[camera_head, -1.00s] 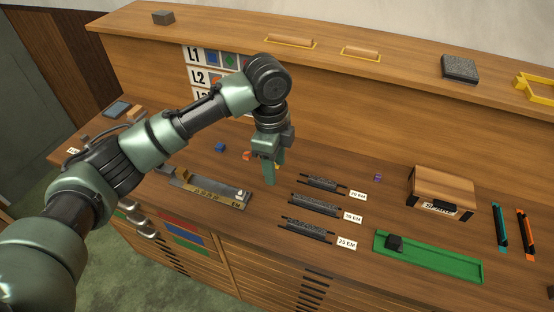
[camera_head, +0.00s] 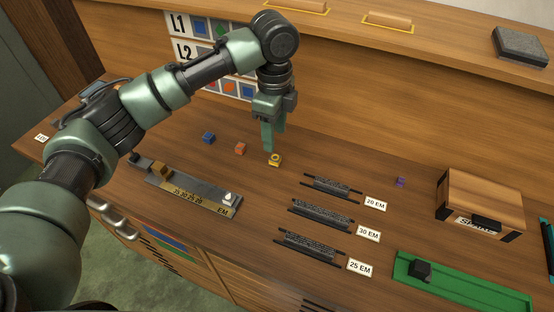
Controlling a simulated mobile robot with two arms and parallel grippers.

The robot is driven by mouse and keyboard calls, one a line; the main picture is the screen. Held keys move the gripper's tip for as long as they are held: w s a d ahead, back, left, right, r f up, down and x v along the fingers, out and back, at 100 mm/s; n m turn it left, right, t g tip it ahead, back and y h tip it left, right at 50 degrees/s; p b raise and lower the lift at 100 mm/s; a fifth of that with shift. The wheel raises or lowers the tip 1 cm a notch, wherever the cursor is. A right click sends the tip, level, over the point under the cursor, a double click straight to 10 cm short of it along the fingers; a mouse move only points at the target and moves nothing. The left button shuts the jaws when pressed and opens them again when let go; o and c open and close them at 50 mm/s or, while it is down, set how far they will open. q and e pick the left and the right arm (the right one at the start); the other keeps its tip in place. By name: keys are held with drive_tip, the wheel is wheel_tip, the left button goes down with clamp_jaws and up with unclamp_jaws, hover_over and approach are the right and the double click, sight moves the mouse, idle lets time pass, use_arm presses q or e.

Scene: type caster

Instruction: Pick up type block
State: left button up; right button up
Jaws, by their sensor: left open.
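Several small type blocks lie on the wooden bench top: a blue block (camera_head: 208,138), an orange block (camera_head: 240,149), a yellow block (camera_head: 275,160) and a purple block (camera_head: 400,182). My left gripper (camera_head: 271,148) points down with its fingers open, just above and behind the yellow block. The fingertips are close to the yellow block; I cannot tell whether they touch it. My right gripper is not in view.
A grey composing stick (camera_head: 190,190) lies at the front left. Dark type lines (camera_head: 322,214) with EM labels lie right of centre. A wooden box (camera_head: 480,203) and a green tray (camera_head: 460,285) are at the right. A chart (camera_head: 210,60) stands behind the arm.

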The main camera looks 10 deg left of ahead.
sight(275, 157)
use_arm(q)
drive_tip(key=shift+f, duration=0.45)
drive_tip(key=shift+s+f, duration=0.1)
drive_tip(key=shift+f, duration=0.25)
wheel_tip(275, 157, down, 6)
drive_tip(key=shift+r+p, duration=0.1)
drive_tip(key=shift+p, duration=0.85)
clamp_jaws()
